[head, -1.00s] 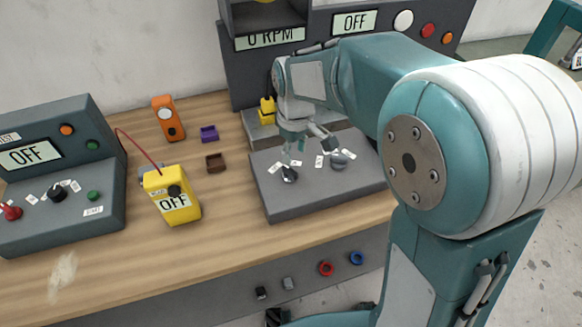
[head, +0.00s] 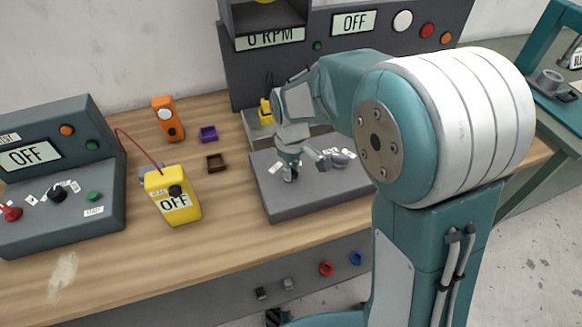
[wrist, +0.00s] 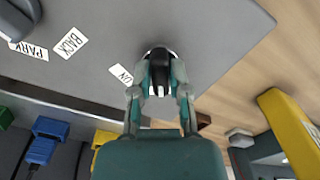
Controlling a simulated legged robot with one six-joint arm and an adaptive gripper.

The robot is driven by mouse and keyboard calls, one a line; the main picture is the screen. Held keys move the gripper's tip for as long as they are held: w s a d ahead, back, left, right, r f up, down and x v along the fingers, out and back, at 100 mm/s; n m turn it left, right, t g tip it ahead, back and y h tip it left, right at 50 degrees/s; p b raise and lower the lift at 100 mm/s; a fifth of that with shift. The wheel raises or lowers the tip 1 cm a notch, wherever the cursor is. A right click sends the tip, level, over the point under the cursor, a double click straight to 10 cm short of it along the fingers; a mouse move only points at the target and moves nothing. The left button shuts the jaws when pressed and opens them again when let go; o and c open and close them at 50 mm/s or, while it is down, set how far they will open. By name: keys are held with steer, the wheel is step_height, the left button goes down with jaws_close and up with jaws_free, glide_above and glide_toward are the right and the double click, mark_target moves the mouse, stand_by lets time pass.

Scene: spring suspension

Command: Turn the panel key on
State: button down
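A dark knob (wrist: 159,68) with a pale stripe, apparently the key, stands on the flat grey panel (wrist: 215,35). A small white label (wrist: 121,73), partly readable and ending in N, lies just left of it in the wrist view. My gripper (wrist: 161,72) points down over the knob, with one finger on each side. Whether the fingertips press on it or leave a small gap cannot be made out. In the head view my gripper (head: 291,172) hides most of the knob. The display (head: 354,22) on the rear console reads OFF.
A second, grey knob (head: 341,156) stands to the right on the panel, near the BACK (wrist: 69,43) and PARK (wrist: 28,49) labels. A yellow box (head: 172,196) reading OFF and a grey control box (head: 60,180) stand left. Wooden tabletop is clear in front.

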steer(key=shift+w+m, duration=0.15)
steer(key=shift+m, duration=0.25)
steer(key=m, duration=0.4)
steer(key=shift+a+m, duration=0.15)
steer(key=shift+m, duration=0.25)
steer(key=m, duration=0.6)
steer(key=shift+m, duration=0.3)
stand_by(0.3)
steer(key=c, duration=0.6)
jaws_free()
steer(key=shift+a, duration=0.1)
step_height(320, 180, up, 12)
